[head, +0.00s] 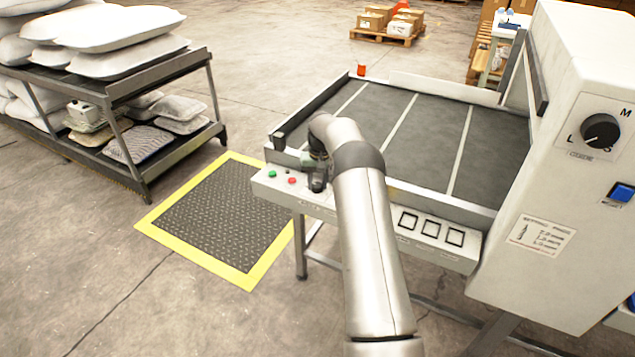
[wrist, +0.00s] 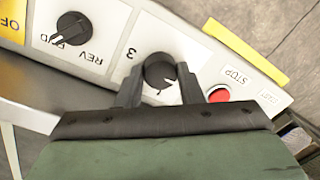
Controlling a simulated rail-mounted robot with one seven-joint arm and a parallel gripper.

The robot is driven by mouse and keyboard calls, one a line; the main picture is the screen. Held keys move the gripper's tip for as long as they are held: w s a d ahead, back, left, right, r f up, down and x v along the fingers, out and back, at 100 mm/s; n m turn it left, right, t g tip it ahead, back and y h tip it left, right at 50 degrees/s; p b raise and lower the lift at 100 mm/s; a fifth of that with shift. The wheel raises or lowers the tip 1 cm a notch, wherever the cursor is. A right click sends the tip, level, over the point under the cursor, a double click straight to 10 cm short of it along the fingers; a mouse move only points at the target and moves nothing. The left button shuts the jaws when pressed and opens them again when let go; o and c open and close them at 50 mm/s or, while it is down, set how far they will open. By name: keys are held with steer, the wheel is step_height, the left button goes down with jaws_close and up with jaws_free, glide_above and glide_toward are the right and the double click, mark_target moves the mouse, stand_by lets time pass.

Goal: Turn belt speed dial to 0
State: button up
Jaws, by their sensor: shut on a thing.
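The belt speed dial (wrist: 159,69) is a round black knob on a white plate in the wrist view. My gripper (wrist: 158,84) is shut on the dial, one finger on each side. In the head view my gripper (head: 317,180) is down at the left part of the conveyor's front control strip.
A black FWD/REV selector (wrist: 73,28) is left of the dial, and a red stop button (wrist: 219,94) is close to the right finger. The conveyor bed (head: 430,130) lies behind the strip. A white machine housing (head: 545,190) stands at right.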

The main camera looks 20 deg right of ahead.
mark_target(321, 185)
steer(key=o, duration=1)
steer(key=shift+r, duration=0.1)
steer(key=r, duration=1.1)
steer(key=d+r+p, duration=0.1)
steer(key=r, duration=0.5)
steer(key=shift+s+r, duration=0.15)
